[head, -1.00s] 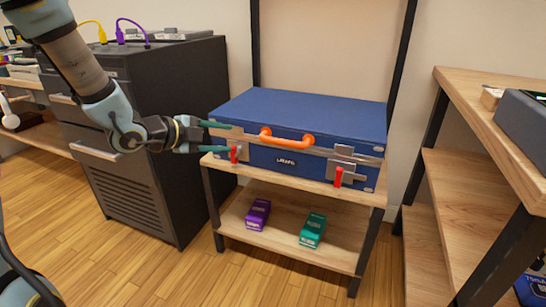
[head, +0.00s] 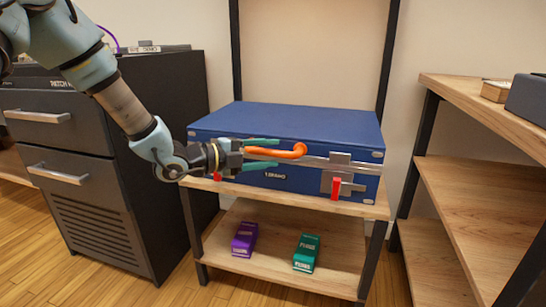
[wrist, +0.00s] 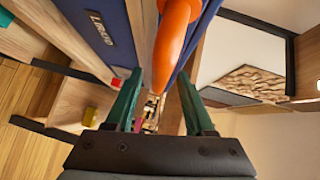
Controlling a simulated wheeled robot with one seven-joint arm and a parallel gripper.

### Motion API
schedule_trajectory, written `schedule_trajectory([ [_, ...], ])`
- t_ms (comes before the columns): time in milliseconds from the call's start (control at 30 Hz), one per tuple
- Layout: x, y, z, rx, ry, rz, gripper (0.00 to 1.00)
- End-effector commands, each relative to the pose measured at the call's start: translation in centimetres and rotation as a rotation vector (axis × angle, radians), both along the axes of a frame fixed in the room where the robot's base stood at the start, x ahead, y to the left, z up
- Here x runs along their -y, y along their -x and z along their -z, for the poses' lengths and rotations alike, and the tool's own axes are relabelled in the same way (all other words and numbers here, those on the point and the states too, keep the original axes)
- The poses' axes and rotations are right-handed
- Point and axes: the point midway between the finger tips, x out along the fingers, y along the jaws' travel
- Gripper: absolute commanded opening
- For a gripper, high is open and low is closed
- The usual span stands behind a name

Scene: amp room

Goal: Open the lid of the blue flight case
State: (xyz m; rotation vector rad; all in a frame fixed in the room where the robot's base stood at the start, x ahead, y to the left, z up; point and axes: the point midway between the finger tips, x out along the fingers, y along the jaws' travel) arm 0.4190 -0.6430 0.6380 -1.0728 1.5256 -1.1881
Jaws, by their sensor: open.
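The blue flight case (head: 290,122) lies closed on the top shelf of a wooden rack. An orange handle (head: 297,152) is on its front. A red latch (head: 336,188) shows at the front right, and another red latch (head: 217,178) shows partly behind my arm at the left. My gripper (head: 278,153) is open in front of the case, its green fingers pointing right, close to the handle. In the wrist view the orange handle (wrist: 172,45) lies ahead, between the lines of the two fingers. I cannot tell whether they touch it.
A purple box (head: 245,239) and a green box (head: 307,252) stand on the rack's lower shelf (head: 270,268). A dark cabinet (head: 110,170) is close on the left. A wooden shelf unit (head: 470,190) stands on the right. Some floor shows at the lower left.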

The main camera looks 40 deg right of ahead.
Motion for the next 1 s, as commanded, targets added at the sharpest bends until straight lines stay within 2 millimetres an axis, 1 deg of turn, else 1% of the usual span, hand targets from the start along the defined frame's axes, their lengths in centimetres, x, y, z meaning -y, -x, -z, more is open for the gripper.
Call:
schedule_trajectory([
  [100,1.1,0.2,0.3,0.000,-0.001,0.000,0.54],
  [200,1.5,0.3,0.3,-0.001,0.000,-0.001,0.54],
  [467,1.6,0.3,0.3,0.000,-0.001,-0.002,0.54],
  [567,1.6,0.3,0.3,-0.001,-0.002,-0.002,0.45],
  [933,1.6,0.3,0.3,-0.001,-0.002,-0.002,0.04],
  [967,1.6,0.3,0.3,-0.001,-0.002,-0.002,0.00],
  [1000,1.6,0.3,0.3,-0.001,-0.002,-0.002,0.00],
])
